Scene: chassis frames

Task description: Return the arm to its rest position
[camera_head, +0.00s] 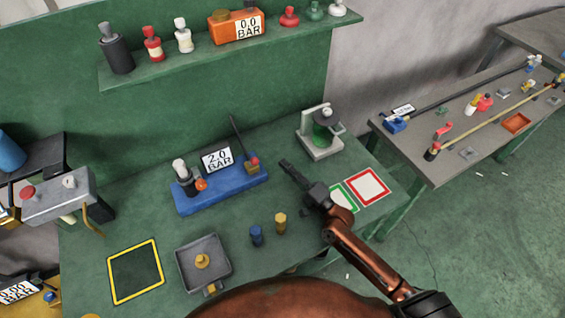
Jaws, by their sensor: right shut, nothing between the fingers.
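My right arm comes in from the bottom right, copper-brown with a dark wrist. My right gripper (287,166) is dark and shut, with nothing visible in it. It shows over the green workbench (160,235), pointing to the upper left, between the blue pump base (222,193) and the green-and-red-framed squares. My left gripper is not in this view. A rounded brown part of my own body shows at the bottom edge.
A blue peg (256,236) and a yellow peg (280,223) stand near my right forearm. A grey tray (186,272) holds a yellow piece. A second table (440,170) with tools is further right.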

